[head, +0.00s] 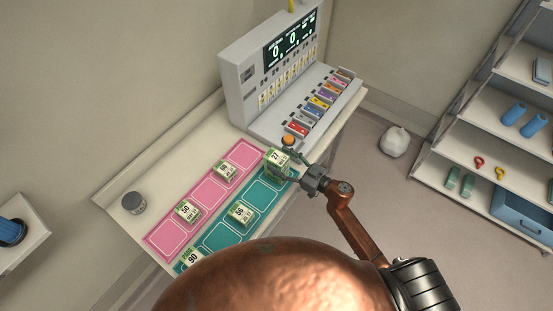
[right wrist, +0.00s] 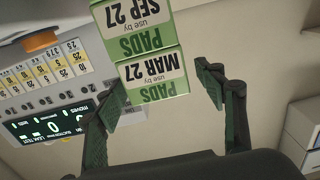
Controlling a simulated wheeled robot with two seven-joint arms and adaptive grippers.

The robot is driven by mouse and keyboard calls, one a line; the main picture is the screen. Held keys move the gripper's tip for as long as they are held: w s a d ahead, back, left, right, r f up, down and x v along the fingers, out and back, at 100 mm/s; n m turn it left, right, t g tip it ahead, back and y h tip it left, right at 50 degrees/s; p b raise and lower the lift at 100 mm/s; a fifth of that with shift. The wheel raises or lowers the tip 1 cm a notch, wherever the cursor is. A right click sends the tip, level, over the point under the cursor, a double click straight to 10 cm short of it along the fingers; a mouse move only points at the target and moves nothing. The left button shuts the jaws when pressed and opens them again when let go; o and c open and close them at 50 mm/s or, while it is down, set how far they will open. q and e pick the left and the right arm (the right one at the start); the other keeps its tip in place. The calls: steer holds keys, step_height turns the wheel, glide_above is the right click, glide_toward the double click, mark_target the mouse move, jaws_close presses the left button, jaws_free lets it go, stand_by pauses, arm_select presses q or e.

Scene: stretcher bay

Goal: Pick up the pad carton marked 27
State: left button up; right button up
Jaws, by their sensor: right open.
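The pad carton marked 27 (head: 277,158) is white and green and stands at the far right end of the teal mat (head: 262,196). My right gripper (head: 293,172) is open beside it, on its right. In the right wrist view, white-and-green labels (right wrist: 154,68) reading SEP 27 and MAR 27 show upside down between and beyond the open fingers (right wrist: 162,80). I cannot tell whether they are two stacked cartons or two faces of one. The finger contact is not clear. My left gripper is not in view.
Cartons marked 56 (head: 240,213), 50 (head: 187,211) and 90 (head: 191,259) and another carton (head: 225,170) stand on the mats. A grey console (head: 243,95) with an orange knob (head: 288,141) rises close behind the gripper. A dark jar (head: 133,203) stands at the left.

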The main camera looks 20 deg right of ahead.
steer(key=shift+x, duration=1.05)
steer(key=c, duration=1.4)
steer(key=shift+r, duration=0.1)
